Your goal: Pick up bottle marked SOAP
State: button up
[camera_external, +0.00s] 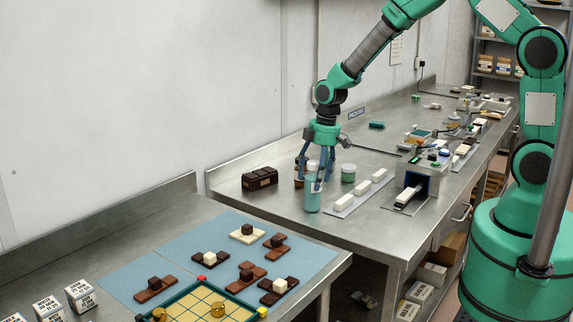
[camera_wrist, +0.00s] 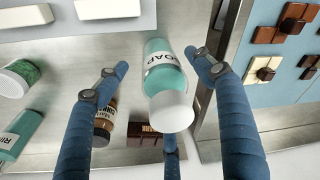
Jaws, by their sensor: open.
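In the external view the bottle (camera_external: 312,199) stands upright near the front left of the far steel bench. My gripper (camera_external: 314,172) is over it, pointing down, with its fingers around the bottle's upper part. In the wrist view my gripper (camera_wrist: 157,64) is open, with a blue finger on each side of the bottle and a third finger near the cap. A gap shows on the left; on the right I cannot tell about contact.
Close by are a green-labelled jar (camera_wrist: 20,77), a bottle marked RIN (camera_wrist: 18,134), a brown bottle (camera_wrist: 106,122) and a dark brown block (camera_external: 259,178). White blocks on a strip (camera_external: 344,203) lie to the right. A nearer bench holds a blue mat (camera_external: 190,243).

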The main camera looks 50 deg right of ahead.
aim_at(312, 190)
jog(key=shift+f, duration=0.15)
jog(key=shift+w+a+f, duration=0.15)
jog(key=shift+a+f, duration=0.05)
jog(key=shift+f, duration=1)
jog(key=shift+w+a+f, duration=0.1)
jog(key=shift+a+f, duration=0.1)
jog(key=shift+f, duration=1)
jog(key=c, duration=1.5)
jog(key=shift+r, duration=0.15)
